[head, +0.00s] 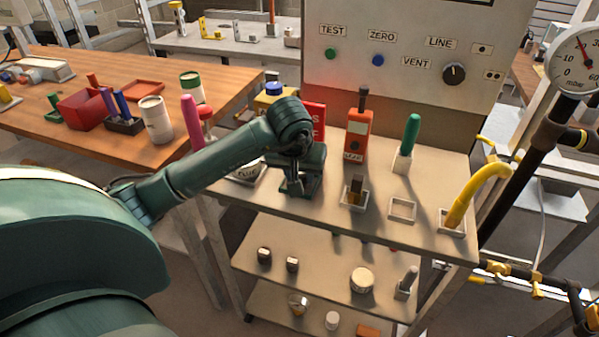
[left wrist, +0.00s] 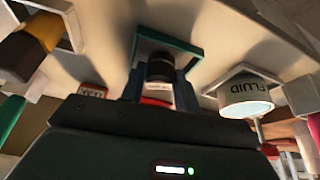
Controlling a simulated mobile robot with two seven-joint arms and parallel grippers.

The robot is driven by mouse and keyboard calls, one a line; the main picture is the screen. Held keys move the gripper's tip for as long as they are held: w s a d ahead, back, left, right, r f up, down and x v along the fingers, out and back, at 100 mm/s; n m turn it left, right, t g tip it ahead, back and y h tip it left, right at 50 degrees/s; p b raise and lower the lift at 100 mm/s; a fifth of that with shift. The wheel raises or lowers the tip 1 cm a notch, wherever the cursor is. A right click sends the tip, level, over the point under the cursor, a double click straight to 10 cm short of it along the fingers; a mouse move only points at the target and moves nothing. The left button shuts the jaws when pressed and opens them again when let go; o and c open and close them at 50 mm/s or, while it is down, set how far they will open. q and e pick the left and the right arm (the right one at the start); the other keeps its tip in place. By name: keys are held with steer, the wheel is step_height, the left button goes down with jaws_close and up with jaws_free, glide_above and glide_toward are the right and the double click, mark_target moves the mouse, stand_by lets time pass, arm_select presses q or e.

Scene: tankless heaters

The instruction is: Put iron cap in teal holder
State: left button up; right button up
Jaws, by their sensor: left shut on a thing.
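The iron cap (left wrist: 160,67) is a short dark cylinder between the fingers of my left gripper (left wrist: 159,88) in the left wrist view. The gripper is shut on it. The teal holder (left wrist: 170,34) is a square, low-walled frame right at the cap, with its rim around the cap in this view. I cannot tell whether the cap touches the holder's floor. In the head view my left gripper (head: 295,184) points down at the bench top, and the teal holder (head: 313,188) shows partly beside its fingers; the cap is hidden there. My right gripper is not in view.
A FLUID container (left wrist: 245,97) stands close to one side of the gripper. A brown-and-yellow piece in a white holder (head: 354,198) is on the other side. An empty white holder (head: 402,209) and a yellow hose (head: 470,195) lie further right. An orange device (head: 357,135) stands behind.

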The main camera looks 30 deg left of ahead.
arm_select(q)
steer(key=shift+f, duration=0.15)
steer(key=o, duration=0.7)
